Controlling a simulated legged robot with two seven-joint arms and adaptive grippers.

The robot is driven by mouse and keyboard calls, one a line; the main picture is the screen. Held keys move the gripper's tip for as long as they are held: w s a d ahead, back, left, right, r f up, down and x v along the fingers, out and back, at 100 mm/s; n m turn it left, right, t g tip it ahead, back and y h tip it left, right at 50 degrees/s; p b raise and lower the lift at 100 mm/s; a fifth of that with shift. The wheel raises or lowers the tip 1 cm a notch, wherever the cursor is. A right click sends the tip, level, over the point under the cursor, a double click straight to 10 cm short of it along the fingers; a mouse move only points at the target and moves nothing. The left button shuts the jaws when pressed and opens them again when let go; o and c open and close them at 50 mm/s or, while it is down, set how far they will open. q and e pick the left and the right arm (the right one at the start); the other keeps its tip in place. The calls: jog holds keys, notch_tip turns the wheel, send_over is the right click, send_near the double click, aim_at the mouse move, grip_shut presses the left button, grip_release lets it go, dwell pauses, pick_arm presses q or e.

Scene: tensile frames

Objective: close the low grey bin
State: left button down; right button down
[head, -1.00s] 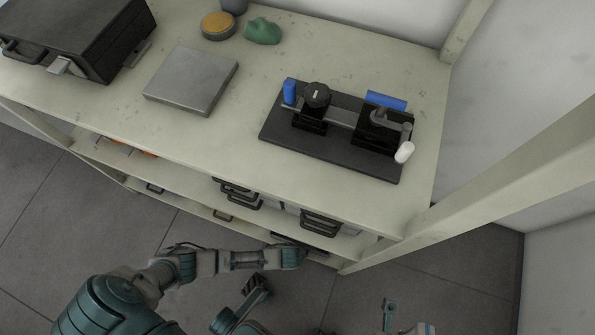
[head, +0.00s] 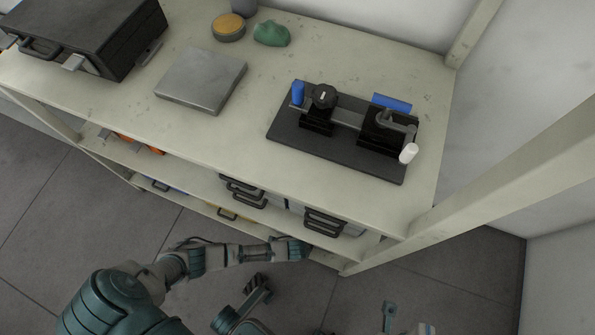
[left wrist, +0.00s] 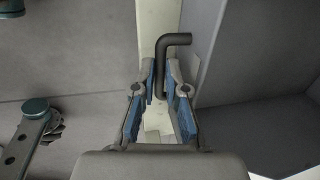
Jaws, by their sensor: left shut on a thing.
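My left gripper (head: 302,250) reaches the bottom shelf near the right post of the rack in the head view. In the left wrist view its blue-padded fingers (left wrist: 160,82) are closed around a dark bent bar handle (left wrist: 174,40). The low grey bin itself is mostly hidden under the bench top and behind my gripper, so I cannot tell how far in it sits.
Other bins with dark handles (head: 322,223) sit on the shelf under the bench top (head: 230,135). On top are a black clamp fixture (head: 340,130), a grey plate (head: 202,80) and a black case (head: 90,35). The rack post (head: 430,225) stands close right of my gripper.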

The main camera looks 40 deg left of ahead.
pick_arm(q)
jog(key=c, duration=1.7)
grip_release()
jog(key=shift+w+a, duration=0.15)
jog(key=shift+w, duration=0.05)
jog(key=shift+o, duration=1.1)
